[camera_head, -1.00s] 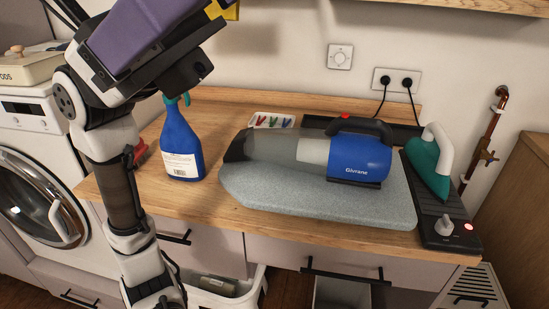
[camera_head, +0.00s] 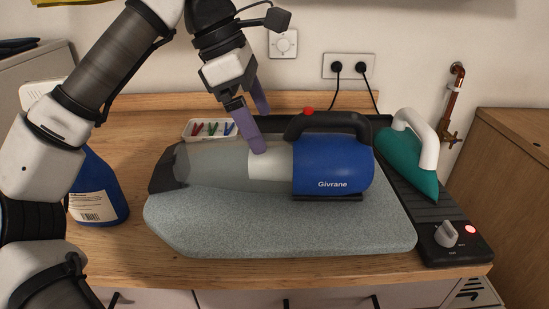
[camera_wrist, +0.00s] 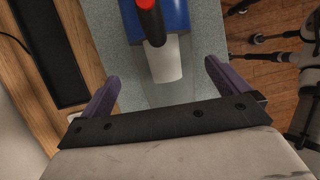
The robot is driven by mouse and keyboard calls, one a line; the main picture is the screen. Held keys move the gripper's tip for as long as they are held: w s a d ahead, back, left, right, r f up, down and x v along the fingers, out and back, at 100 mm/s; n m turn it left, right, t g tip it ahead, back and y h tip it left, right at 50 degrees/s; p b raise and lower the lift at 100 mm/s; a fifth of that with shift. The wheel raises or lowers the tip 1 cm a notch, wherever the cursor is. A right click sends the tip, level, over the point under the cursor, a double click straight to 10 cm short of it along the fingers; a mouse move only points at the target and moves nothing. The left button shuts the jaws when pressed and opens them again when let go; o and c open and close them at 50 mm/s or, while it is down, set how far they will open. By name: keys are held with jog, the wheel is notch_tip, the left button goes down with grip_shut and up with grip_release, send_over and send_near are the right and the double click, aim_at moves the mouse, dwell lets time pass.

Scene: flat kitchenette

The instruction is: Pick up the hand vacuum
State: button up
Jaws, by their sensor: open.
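The hand vacuum (camera_head: 333,168) lies on its side-long body on a grey padded board, with a blue motor housing at right, a clear grey nozzle at left and a black handle with a red button on top. In the wrist view its blue body and black handle (camera_wrist: 153,22) are at the top centre. My gripper (camera_head: 261,128) points down over the white middle section, its purple fingers apart and empty. In the wrist view the fingers (camera_wrist: 160,82) stand wide on either side of the vacuum's line. Whether a finger touches the vacuum is unclear.
The grey board (camera_head: 290,235) covers much of the wooden counter (camera_head: 125,140). A teal iron (camera_head: 408,160) stands at right on a black base (camera_head: 440,225). A blue spray bottle (camera_head: 95,190) is at left, partly behind my arm. A white tray of pegs (camera_head: 207,129) sits behind the vacuum.

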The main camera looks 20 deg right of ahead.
aim_at(272, 138)
jog(key=x, duration=0.6)
jog(key=shift+s+d, duration=0.2)
jog(key=shift+s, duration=0.15)
jog(key=c, duration=1.5)
jog(key=shift+c, duration=0.4)
jog(key=shift+r, duration=0.25)
